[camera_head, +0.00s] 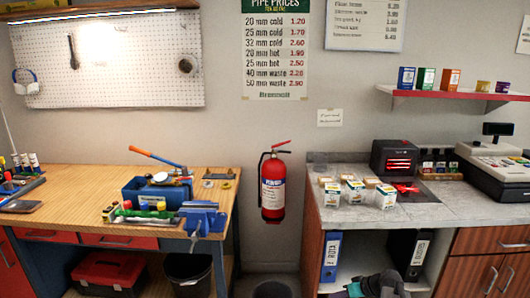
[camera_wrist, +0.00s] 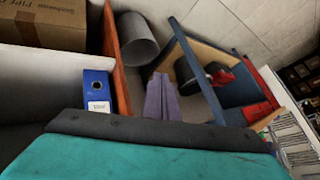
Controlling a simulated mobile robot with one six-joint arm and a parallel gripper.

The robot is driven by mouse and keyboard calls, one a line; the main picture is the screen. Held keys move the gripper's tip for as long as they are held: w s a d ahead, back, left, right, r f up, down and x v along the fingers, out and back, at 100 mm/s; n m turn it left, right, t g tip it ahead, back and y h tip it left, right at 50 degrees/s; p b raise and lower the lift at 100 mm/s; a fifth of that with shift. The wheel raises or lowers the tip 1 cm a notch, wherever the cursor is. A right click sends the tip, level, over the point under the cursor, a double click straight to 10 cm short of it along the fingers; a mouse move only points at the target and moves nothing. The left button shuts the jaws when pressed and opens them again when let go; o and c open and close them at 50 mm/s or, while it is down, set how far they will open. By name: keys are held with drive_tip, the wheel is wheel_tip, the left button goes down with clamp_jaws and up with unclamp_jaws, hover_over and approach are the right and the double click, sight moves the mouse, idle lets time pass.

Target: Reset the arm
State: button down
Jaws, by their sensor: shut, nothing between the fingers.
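My gripper (camera_wrist: 162,80) shows in the wrist view as two purple-grey fingers lying side by side, shut and empty. In the head view part of my gripper (camera_head: 378,286) shows at the bottom edge, in front of the right counter's open shelf; the rest of my arm is cut off by the frame. In the wrist view a teal and dark grey part of my own arm fills the bottom.
A wooden workbench (camera_head: 80,183) with a blue vise (camera_head: 203,218) stands left. The right counter (camera_head: 445,208) carries small boxes (camera_head: 355,191) and a cash register (camera_head: 492,165). A fire extinguisher (camera_head: 273,185) hangs between them. A blue binder (camera_wrist: 97,92) stands near my arm.

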drive_tip(key=s+a+f+g, duration=0.2)
drive_tip(key=s+a+f, duration=0.4)
drive_tip(key=s+f, duration=0.15)
drive_tip(key=s+a+f+g+h, duration=0.1)
drive_tip(key=s+a+f+g, duration=0.2)
drive_tip(key=s+a+f, duration=0.45)
drive_tip(key=s+a+f+g, duration=0.25)
drive_tip(key=s+f, duration=0.25)
drive_tip(key=s, duration=0.5)
drive_tip(key=s+f+g+h, duration=0.2)
drive_tip(key=s+f+h, duration=0.15)
drive_tip(key=s, duration=0.85)
drive_tip(key=s+d+m+g+h, duration=0.1)
drive_tip(key=s+d+m+h, duration=0.1)
drive_tip(key=s+d, duration=0.3)
drive_tip(key=s+m, duration=0.1)
drive_tip(key=s, duration=0.1)
drive_tip(key=shift+s+d+r+m, duration=0.25)
drive_tip(key=shift+s+m, duration=0.05)
drive_tip(key=shift+d+g, duration=0.1)
drive_tip(key=shift+g, duration=0.15)
